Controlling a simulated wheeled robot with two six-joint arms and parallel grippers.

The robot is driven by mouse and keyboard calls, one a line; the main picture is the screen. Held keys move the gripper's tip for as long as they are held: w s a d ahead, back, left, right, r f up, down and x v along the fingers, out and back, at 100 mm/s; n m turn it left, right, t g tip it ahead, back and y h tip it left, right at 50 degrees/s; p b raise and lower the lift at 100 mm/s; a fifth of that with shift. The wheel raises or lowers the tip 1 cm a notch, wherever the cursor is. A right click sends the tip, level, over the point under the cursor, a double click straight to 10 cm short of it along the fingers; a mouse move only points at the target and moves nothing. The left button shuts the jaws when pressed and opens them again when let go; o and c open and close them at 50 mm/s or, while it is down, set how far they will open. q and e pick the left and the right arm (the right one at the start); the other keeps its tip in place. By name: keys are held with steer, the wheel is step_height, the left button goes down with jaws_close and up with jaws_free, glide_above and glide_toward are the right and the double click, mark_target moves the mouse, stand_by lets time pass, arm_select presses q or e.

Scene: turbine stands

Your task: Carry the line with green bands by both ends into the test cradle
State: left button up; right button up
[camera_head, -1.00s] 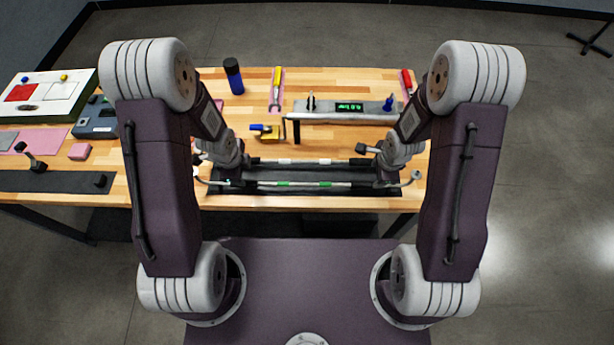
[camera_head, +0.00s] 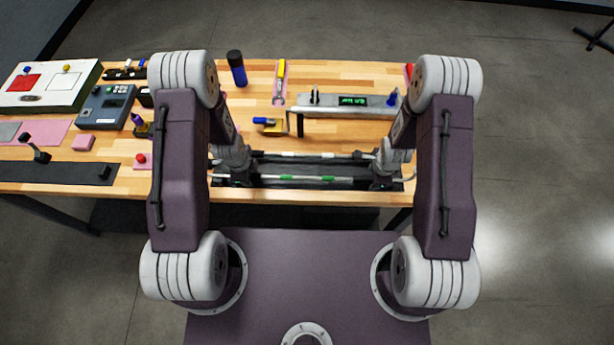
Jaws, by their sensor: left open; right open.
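The line with green bands (camera_head: 328,178) lies along the front of a dark tray (camera_head: 265,184) near the table's front edge. My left gripper (camera_head: 238,179) is open at the left part of the line, and my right gripper (camera_head: 384,182) is open at the right part. The fingers are too small to tell whether they touch it. A grey fixture with a green readout (camera_head: 330,110), which looks like the test cradle, stands farther back with a dark post and a blue clamp.
A second line with white bands (camera_head: 315,155) lies just behind the green-banded one. Panels and a grey device (camera_head: 105,107) fill the left side.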

arm_select(q)
steer(key=shift+f, duration=0.3)
arm_select(e)
steer(key=shift+f, duration=0.3)
arm_select(q)
jaws_close()
arm_select(e)
jaws_close()
stand_by(0.8)
